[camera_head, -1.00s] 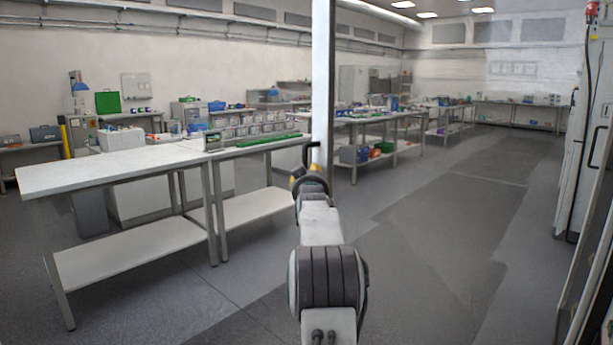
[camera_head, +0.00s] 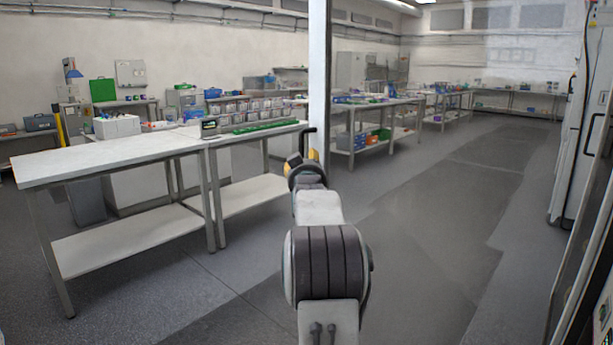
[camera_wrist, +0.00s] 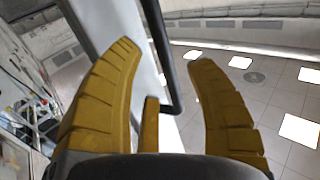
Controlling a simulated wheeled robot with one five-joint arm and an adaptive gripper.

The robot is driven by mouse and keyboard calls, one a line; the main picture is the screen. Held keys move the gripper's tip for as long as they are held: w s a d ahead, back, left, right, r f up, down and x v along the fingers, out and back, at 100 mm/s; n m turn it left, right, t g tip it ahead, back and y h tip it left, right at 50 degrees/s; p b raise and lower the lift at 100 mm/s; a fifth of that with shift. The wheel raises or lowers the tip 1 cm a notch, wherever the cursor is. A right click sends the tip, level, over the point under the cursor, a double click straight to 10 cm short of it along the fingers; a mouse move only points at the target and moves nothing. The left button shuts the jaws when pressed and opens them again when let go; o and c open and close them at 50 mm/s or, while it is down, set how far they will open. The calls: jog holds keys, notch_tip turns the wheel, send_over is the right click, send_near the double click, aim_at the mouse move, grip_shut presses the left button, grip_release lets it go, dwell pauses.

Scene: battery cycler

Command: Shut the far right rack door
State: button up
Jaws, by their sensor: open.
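A tall, narrow white upright (camera_head: 319,70) stands straight ahead in the head view. It looks like a door seen nearly edge-on; I cannot tell which rack it belongs to. A black bar handle (camera_head: 312,131) is on its left side, just above my gripper (camera_head: 302,164). In the wrist view my gripper (camera_wrist: 164,55) is open, its yellow fingers spread. The black handle (camera_wrist: 163,55) runs between them, in front of the white panel (camera_wrist: 120,20). I cannot tell whether a finger touches it. My arm hides the upright's lower part.
White benches (camera_head: 100,157) stand at left, with a rear bench (camera_head: 375,104) behind. A white cabinet (camera_head: 570,165) with cables stands at the right, and a dark-edged frame (camera_head: 578,260) is close at lower right. The grey floor (camera_head: 430,230) between is clear.

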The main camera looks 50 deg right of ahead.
jog(key=v, duration=0.8)
jog(key=shift+s+a, duration=0.1)
